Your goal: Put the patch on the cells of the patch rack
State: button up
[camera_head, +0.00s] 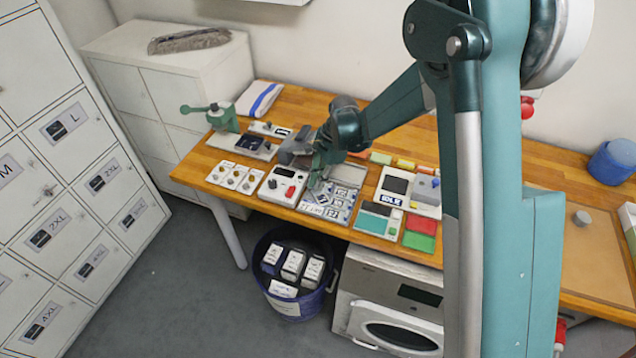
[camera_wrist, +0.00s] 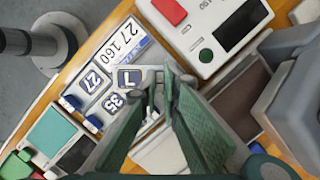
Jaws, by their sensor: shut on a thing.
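The patch rack (camera_head: 343,203) lies on the wooden table, a pale tray with several cells and printed labels. It fills the upper left of the wrist view (camera_wrist: 112,52), with labels reading 27 160, 27 and 35. My gripper (camera_head: 318,182) is low over the rack's left part. In the wrist view my gripper (camera_wrist: 164,82) is shut on a thin patch, mostly hidden between the fingertips. A blue label with L (camera_wrist: 130,78) shows right beside the fingertips; I cannot tell if it belongs to the held patch. I cannot tell whether the patch touches the rack.
A white device with a red button (camera_head: 283,186) stands close left of the rack. A grey-teal device (camera_head: 378,220) and a red and green tray (camera_head: 420,232) are to its right. A blue bin (camera_head: 290,262) with several boxes stands below the table's front edge.

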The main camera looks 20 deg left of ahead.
jog(key=o, duration=0.7)
jog(key=shift+o, duration=0.2)
jog(key=v, duration=1.2)
